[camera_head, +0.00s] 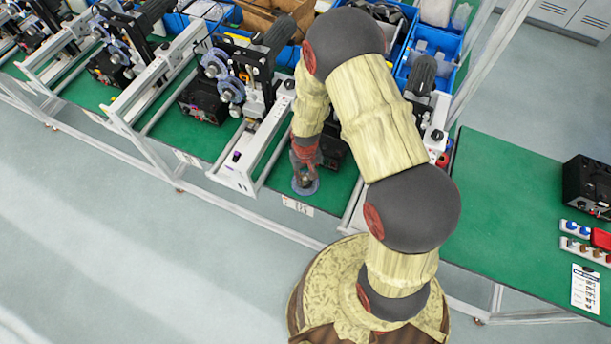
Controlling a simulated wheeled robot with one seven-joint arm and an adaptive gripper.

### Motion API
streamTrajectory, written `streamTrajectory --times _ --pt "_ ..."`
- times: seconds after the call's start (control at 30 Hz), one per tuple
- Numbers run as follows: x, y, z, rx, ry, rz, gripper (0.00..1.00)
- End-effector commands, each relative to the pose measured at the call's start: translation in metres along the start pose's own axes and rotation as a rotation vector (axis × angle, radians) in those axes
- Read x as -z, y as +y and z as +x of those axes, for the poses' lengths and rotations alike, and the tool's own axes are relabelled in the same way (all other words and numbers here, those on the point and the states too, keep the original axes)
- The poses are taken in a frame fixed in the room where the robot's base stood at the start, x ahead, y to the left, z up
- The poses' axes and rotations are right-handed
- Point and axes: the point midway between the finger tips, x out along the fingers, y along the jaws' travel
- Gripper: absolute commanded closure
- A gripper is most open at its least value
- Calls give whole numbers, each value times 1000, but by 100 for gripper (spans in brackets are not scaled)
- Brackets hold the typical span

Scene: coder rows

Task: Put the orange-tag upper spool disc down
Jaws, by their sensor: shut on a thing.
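The spool disc (306,187) is a small blue-grey disc at the front edge of the green bench top, in the middle of the picture. My gripper (304,174) points down over it and is shut on it. The disc looks roughly flat and lies at or just above the green surface; I cannot tell whether it touches. Its orange tag cannot be made out at this size. My arm hides part of the bench behind the gripper.
Coder machines (252,85) with blue discs stand in a row to the left, with white rails (262,150) beside my gripper. Blue bins (432,45) stand behind. A green table (510,215) at right has wide free room and a black box (588,185).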

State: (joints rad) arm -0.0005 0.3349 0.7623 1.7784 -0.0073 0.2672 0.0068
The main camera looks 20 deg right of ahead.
Motion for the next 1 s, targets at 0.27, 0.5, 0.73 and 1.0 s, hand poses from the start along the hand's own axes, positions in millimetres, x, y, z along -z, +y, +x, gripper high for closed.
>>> streamTrajectory --times 0.27,0.5,0.73,1.0 --pt "0 0 1 0 0 0 66" --pt "0 0 1 0 0 0 58" --pt "0 0 0 0 0 0 58" --pt "2 0 -37 0 5 0 58"
